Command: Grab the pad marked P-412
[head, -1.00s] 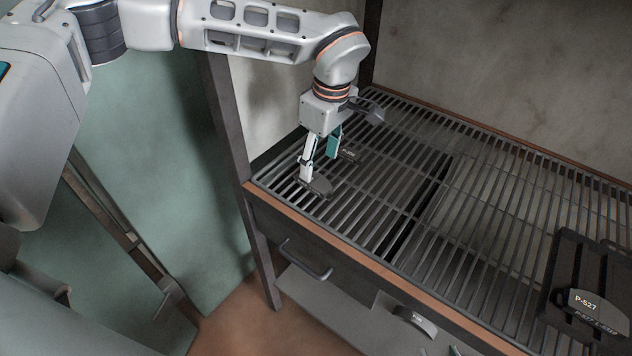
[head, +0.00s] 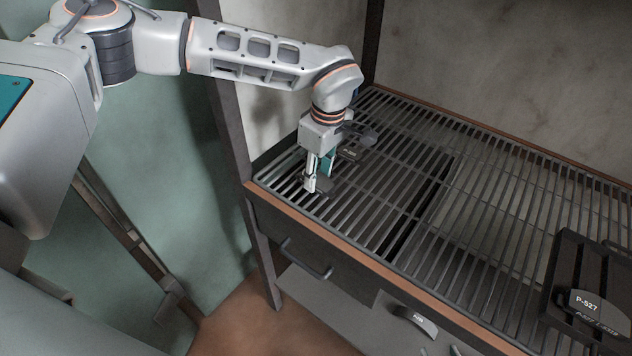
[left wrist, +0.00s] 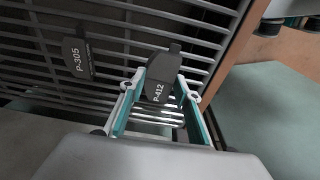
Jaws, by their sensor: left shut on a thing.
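The dark pad marked P-412 (left wrist: 161,76) sits between the two teal-lined fingers of my left gripper (left wrist: 160,100) in the left wrist view, its label readable. The fingers are shut on its sides. In the head view my left gripper (head: 317,181) is low over the left front corner of the grate, and the fingers partly hide the pad (head: 326,185). I cannot tell whether the pad still touches the bars. A second pad, marked P-305 (left wrist: 77,57), lies beside it on the grate; it also shows in the head view (head: 350,153). My right gripper is not in view.
The slatted metal grate (head: 500,205) is mostly clear in the middle. A dark tray (head: 568,262) at the right holds a pad marked P-527 (head: 588,303). A dark post (head: 229,115) stands left of the grate.

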